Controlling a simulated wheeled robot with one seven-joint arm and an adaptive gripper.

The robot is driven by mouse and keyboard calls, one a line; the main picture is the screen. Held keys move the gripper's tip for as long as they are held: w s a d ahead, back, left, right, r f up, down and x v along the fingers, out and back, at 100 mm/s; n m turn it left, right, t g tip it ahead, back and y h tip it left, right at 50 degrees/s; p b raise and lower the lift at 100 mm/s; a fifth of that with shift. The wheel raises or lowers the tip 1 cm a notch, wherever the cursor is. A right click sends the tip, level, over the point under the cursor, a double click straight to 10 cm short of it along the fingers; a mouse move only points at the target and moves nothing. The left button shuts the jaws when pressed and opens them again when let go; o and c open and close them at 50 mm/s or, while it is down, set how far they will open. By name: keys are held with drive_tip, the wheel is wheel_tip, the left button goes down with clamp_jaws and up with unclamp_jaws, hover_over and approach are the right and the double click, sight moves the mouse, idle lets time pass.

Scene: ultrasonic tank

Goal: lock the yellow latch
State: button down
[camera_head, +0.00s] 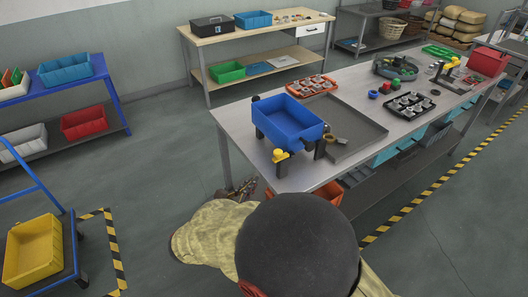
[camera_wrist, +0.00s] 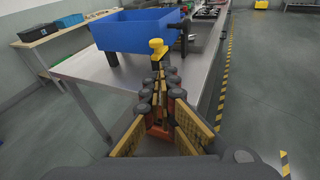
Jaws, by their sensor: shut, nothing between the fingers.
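The yellow latch (camera_head: 281,156) sits at the near corner of the blue tank (camera_head: 292,122), low on a dark post. In the wrist view the latch (camera_wrist: 157,47) appears as a yellow knob just beyond my fingertips, in front of the blue tank wall (camera_wrist: 130,36). My gripper (camera_wrist: 158,72) is shut and empty, pointing toward the latch. In the head view my gripper (camera_head: 247,184) is beside the table's near left edge, left of and below the latch. A gap seems to remain between fingertips and latch; exact contact is hard to tell. The fingers partly hide the latch's lower part.
The tank stands on dark legs on a grey metal table (camera_head: 240,133). A grey tray (camera_head: 357,135) lies right of it, with an orange tray (camera_head: 312,86) behind. A dark handle-like part (camera_wrist: 178,24) juts from the tank's right side. The floor left of the table is open.

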drive_tip(key=shift+w+r+n+t, duration=0.1)
drive_tip(key=shift+r+n+t, duration=0.2)
drive_tip(key=shift+r+n, duration=0.3)
drive_tip(key=b, duration=0.3)
approach(277, 155)
drive_tip(key=x, duration=0.5)
drive_tip(key=shift+w+d+f, duration=0.1)
drive_tip(key=shift+d, duration=0.05)
drive_tip(key=shift+w+d+b, duration=0.3)
drive_tip(key=shift+w+d, duration=0.05)
drive_tip(key=shift+w, duration=0.3)
